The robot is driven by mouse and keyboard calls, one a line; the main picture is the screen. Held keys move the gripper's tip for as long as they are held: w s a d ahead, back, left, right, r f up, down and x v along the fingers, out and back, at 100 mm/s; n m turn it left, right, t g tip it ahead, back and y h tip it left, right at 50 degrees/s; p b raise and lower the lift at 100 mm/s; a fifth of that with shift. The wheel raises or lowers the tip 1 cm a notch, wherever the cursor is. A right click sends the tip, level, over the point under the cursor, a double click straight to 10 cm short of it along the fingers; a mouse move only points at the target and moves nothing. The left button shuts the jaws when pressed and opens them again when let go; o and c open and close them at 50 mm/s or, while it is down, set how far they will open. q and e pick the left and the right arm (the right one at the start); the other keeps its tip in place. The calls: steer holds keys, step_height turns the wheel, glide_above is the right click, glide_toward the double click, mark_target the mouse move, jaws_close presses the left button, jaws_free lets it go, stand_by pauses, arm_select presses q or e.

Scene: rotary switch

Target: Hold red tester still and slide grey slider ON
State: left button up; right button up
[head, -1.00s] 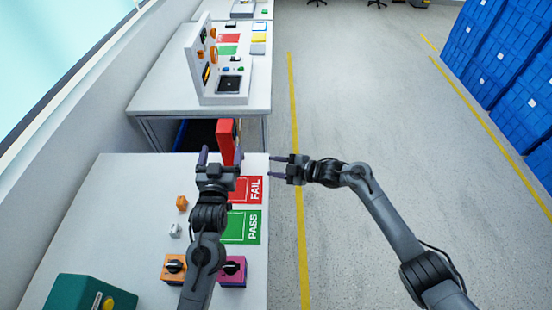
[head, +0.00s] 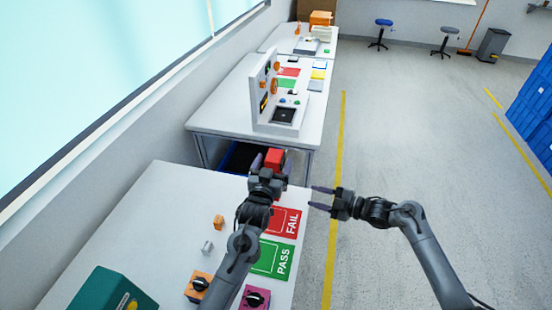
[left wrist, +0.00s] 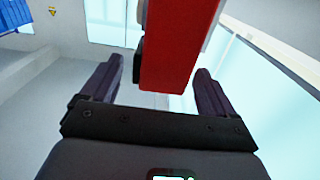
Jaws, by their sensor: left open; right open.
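The red tester (head: 274,157) stands at the far edge of the near table in the head view, partly hidden behind my left gripper. In the left wrist view the red tester (left wrist: 180,45) is a red block with a dark part on its left side, lying between the two fingers. My left gripper (head: 271,162) is open around it, with visible gaps beside the fingers. My right gripper (head: 322,199) is open and empty, off the table's right edge and right of the tester. I cannot make out the grey slider in any view.
The near table holds a red FAIL mat (head: 286,222), a green PASS mat (head: 271,259), an orange switch box (head: 197,287), a magenta switch box (head: 255,298), a teal box (head: 112,290) and small parts. A second table (head: 222,110) stands beyond. Open floor lies right.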

arm_select(q)
steer(key=shift+x, duration=1.4)
